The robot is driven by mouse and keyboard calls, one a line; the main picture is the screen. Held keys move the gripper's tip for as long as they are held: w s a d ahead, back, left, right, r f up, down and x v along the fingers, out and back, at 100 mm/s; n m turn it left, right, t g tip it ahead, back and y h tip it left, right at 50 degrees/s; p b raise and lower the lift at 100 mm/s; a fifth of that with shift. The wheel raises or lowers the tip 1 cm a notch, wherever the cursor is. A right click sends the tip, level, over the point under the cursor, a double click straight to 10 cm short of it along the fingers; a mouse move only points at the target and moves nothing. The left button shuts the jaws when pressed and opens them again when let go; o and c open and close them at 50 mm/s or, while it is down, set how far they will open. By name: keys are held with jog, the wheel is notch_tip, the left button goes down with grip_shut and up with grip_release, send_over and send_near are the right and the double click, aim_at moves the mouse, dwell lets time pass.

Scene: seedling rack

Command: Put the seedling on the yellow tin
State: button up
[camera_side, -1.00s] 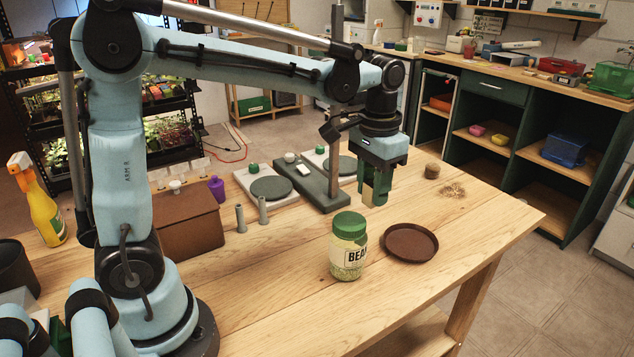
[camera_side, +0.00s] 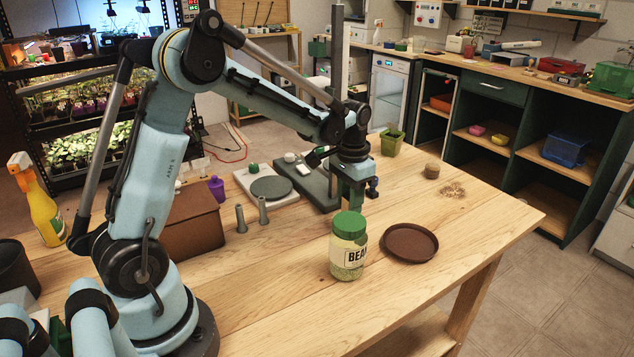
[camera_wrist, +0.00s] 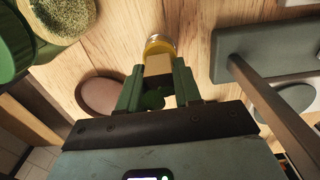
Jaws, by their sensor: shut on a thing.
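My gripper (camera_wrist: 155,88) is shut on the seedling, which shows in the wrist view as a tan block (camera_wrist: 158,65) with dark green leaves (camera_wrist: 153,99) on the camera's side. The yellow tin (camera_wrist: 160,43) stands just beyond the block in the wrist view, partly covered by it. I cannot tell whether block and tin touch. In the side view my gripper (camera_side: 350,197) is low over the table behind the bean jar (camera_side: 348,247). The jar's green lid hides the fingertips, and I cannot make out the tin or the seedling there.
The jar stands close to my gripper. A brown saucer (camera_side: 410,243) lies to its right. A grey stand with a tall post (camera_side: 335,75) and a white scale (camera_side: 271,188) are behind and left. An olive pot (camera_side: 392,142) stands at the back. The table's front right is clear.

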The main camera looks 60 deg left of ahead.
jog(key=shift+f, duration=0.2)
jog(key=shift+f, duration=0.15)
jog(key=o, duration=1)
notch_tip(320, 180, up, 12)
jog(key=s+d+t, duration=0.2)
jog(key=s+d, duration=0.1)
jog(key=s, duration=0.1)
jog(key=s+d+f+t, duration=0.1)
jog(key=s+d+t, duration=0.1)
jog(key=s+d, duration=0.1)
jog(key=s+d+f+t, duration=0.1)
jog(key=s+d+t, duration=0.1)
jog(key=s, duration=0.4)
jog(key=shift+d+f+t, duration=0.2)
jog(key=shift+d+t, duration=0.2)
jog(key=shift+d, duration=0.2)
jog(key=shift+s+d+f, duration=0.15)
jog(key=shift+s+f, duration=0.15)
